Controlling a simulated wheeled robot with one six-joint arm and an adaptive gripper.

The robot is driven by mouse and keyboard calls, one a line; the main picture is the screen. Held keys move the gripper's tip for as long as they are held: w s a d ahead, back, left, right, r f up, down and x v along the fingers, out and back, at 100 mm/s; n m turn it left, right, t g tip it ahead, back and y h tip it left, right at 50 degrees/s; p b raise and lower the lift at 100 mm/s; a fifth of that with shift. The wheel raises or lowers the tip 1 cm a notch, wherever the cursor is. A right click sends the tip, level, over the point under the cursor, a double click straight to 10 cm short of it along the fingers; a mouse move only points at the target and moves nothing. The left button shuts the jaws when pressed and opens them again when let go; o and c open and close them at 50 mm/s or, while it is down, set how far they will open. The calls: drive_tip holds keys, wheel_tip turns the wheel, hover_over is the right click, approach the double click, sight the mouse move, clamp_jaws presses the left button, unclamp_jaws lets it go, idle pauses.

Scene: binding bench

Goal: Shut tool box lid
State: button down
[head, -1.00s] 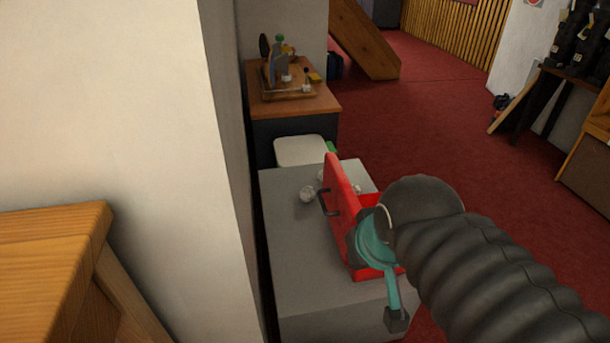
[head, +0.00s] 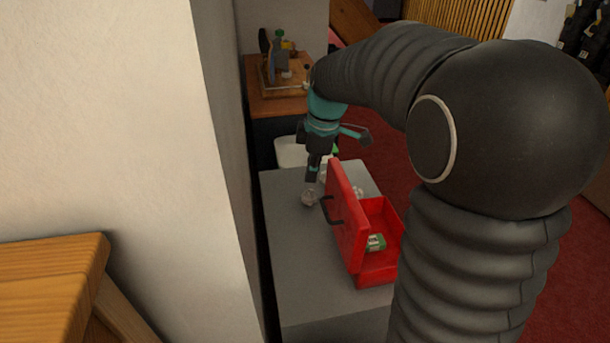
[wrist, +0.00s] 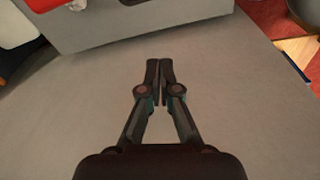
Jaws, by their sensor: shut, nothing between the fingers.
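The red tool box (head: 382,268) stands on the grey bench in the head view. Its lid (head: 347,222) is open, standing roughly upright on the left side, with a dark handle (head: 327,210) on its outer face. A small green and white item (head: 375,242) lies inside. My gripper (head: 312,177) points down at the far left of the box, behind the lid's far end and near a crumpled white ball, apart from the lid. Its fingers (wrist: 160,66) are together and empty in the wrist view. The tool box is not clearly identifiable in the wrist view.
A white bin (head: 290,152) and a wooden-topped table (head: 270,104) with a tray stand beyond. A pale wall (head: 120,130) closes the left. The bench left of the lid is mostly clear.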

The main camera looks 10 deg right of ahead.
sight(336, 214)
drive_tip(key=w+d+f+n, duration=0.2)
drive_tip(key=w+f, duration=0.1)
drive_tip(key=f, duration=0.8)
drive_tip(key=shift+w+f+n+g, duration=0.3)
drive_tip(key=shift+w+f+g, duration=0.05)
drive_tip(key=shift+w+g, duration=0.05)
drive_tip(key=shift+d, duration=0.1)
